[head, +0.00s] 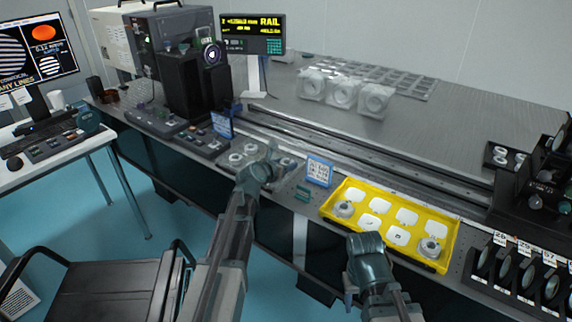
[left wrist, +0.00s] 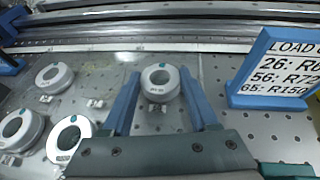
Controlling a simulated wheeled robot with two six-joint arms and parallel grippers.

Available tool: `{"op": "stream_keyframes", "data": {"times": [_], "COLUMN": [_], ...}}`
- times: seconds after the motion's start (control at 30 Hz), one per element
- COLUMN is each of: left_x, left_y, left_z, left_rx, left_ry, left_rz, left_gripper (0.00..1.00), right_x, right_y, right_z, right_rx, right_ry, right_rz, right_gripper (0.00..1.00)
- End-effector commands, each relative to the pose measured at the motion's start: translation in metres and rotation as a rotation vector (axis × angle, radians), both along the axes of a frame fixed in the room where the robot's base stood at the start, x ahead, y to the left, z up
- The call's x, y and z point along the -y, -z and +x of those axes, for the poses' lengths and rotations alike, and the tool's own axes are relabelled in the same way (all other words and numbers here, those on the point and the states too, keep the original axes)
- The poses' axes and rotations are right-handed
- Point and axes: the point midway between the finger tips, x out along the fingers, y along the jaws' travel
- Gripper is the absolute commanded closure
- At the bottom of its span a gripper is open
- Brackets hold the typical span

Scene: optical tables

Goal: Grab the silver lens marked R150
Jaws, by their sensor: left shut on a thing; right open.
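In the left wrist view, a silver ring-shaped lens (left wrist: 154,97) with a teal dot and small, hard-to-read lettering is between the two blue fingers of my left gripper (left wrist: 160,73), which is shut on it. Three similar silver lenses stand to its left: an upper one (left wrist: 54,78), a lower-left one (left wrist: 20,130) and a nearer one (left wrist: 67,138). In the head view, my left gripper (head: 271,152) is over the lens plate and partly hides the lenses. My right gripper (head: 352,288) is open and empty, in front of the yellow tray (head: 384,246).
A blue-framed sign (left wrist: 275,72) listing R150 stands right of the held lens; it also shows in the head view (head: 319,171). The yellow tray holds white pads and two silver rings. Rails (head: 350,150) run behind. A chair (head: 105,290) is at lower left.

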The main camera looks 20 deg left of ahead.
Motion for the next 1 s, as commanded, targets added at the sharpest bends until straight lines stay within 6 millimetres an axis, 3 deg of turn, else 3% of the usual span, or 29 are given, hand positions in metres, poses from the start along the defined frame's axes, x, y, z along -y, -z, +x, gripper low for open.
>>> {"op": "stream_keyframes", "data": {"times": [0.27, 0.8, 1.0], "left_x": [0.000, 0.000, 0.000], "left_y": [-0.017, -0.094, -0.101], "left_z": [0.000, 0.000, 0.000], "left_rx": [0.000, 0.000, 0.000], "left_ry": [0.000, 0.000, 0.000], "left_rz": [0.000, 0.000, 0.000], "left_gripper": [0.95, 0.95, 0.95], "right_x": [0.000, 0.000, 0.000], "right_y": [-0.017, -0.094, -0.101], "right_z": [0.000, 0.000, 0.000], "right_rx": [0.000, 0.000, 0.000], "right_ry": [0.000, 0.000, 0.001], "right_rz": [0.000, 0.000, 0.000], "right_gripper": [0.50, 0.50, 0.50]}}
